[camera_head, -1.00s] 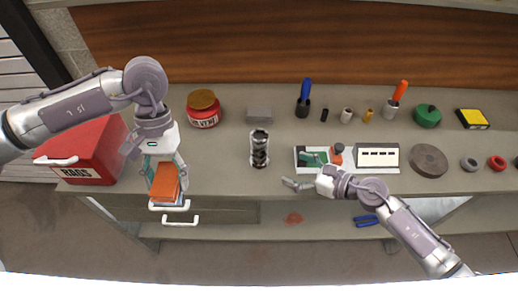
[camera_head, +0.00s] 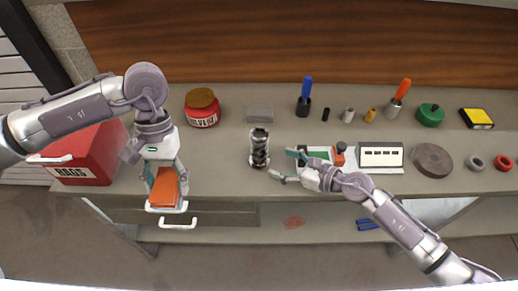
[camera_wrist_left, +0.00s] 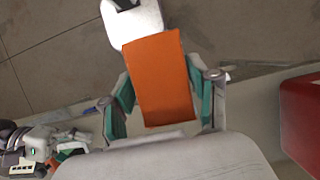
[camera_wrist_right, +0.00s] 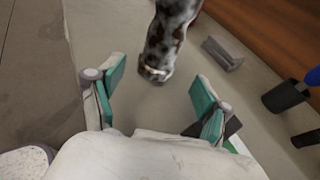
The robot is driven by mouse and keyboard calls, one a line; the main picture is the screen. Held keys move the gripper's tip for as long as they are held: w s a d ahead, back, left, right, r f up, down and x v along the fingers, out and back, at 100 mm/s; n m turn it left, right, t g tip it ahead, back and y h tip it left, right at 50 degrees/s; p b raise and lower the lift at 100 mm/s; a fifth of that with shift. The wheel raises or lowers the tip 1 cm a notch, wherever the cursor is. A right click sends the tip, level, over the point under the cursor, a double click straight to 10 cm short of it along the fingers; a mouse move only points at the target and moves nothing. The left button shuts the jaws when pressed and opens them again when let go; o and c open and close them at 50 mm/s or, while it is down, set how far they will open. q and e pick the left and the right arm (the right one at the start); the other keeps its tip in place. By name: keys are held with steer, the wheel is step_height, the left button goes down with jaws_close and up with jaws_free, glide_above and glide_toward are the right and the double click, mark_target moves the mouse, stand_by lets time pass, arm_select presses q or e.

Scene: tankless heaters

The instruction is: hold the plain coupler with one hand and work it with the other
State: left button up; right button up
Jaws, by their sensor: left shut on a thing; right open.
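My left gripper (camera_head: 166,182) is shut on an orange block (camera_wrist_left: 163,80), held in front of the bench's left part. A white piece with a dark slot (camera_wrist_left: 132,22) shows beyond the block; whether it belongs to it is unclear. My right gripper (camera_head: 281,164) is open and empty, just right of a mottled silver and dark cylinder (camera_head: 259,148) standing upright on the bench. That cylinder (camera_wrist_right: 170,38) shows ahead of the open fingers in the right wrist view, apart from them. Small black (camera_head: 325,114), grey (camera_head: 348,114) and brass (camera_head: 370,115) cylinders stand behind. I cannot tell which is the plain coupler.
A red rags box (camera_head: 85,160) stands left, beside a solvent jar (camera_head: 202,108). A grey block (camera_head: 260,114) lies behind the mottled cylinder. A tray (camera_head: 322,152), a white box (camera_head: 380,156) and a brown disc (camera_head: 432,161) are to the right. The bench left of the mottled cylinder is clear.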

mark_target(266, 158)
steer(key=b+x, duration=0.1)
steer(key=x, duration=0.6)
steer(key=shift+w+a+f, duration=0.1)
steer(key=c, duration=0.9)
stand_by(0.6)
